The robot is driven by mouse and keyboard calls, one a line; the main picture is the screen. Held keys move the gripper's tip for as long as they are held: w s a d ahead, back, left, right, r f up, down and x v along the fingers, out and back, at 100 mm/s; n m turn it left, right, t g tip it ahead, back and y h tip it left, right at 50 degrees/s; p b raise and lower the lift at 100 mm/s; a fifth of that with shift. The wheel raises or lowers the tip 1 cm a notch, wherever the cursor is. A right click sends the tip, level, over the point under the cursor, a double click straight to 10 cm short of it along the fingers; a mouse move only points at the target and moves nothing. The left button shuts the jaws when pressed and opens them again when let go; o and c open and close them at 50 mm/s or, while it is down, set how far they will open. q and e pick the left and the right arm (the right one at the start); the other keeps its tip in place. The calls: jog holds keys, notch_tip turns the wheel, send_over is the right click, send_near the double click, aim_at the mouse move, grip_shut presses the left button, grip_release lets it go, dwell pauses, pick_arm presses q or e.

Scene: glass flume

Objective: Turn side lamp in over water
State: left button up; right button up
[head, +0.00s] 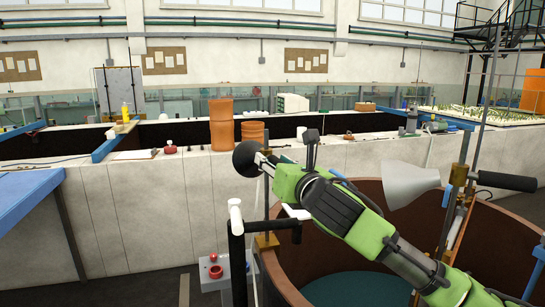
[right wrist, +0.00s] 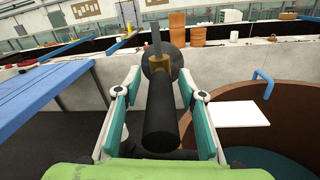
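A black cylindrical handle (right wrist: 161,120) joins a brass fitting (right wrist: 160,74) and a dark round head (right wrist: 147,66). The head also shows in the head view (head: 248,158), left of the round tank (head: 390,193). These look like one side lamp, but I cannot be sure. My right gripper (head: 268,170) is at the handle; in the wrist view its teal-padded fingers (right wrist: 162,110) stand open on both sides, with gaps visible. A grey cone shade (head: 408,183) hangs over the tank's right side, near a second black handle (head: 505,181). My left gripper is not in view.
Dark green water (head: 355,289) lies in the brown tank. A black post with a white cap (head: 235,203) stands beside my right gripper. A red-button box (head: 214,270) is low at left. A concrete wall (head: 140,215) runs behind; a blue surface (right wrist: 45,95) is at left.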

jog(key=shift+w+a, duration=0.2)
jog(key=shift+w, duration=0.45)
grip_shut()
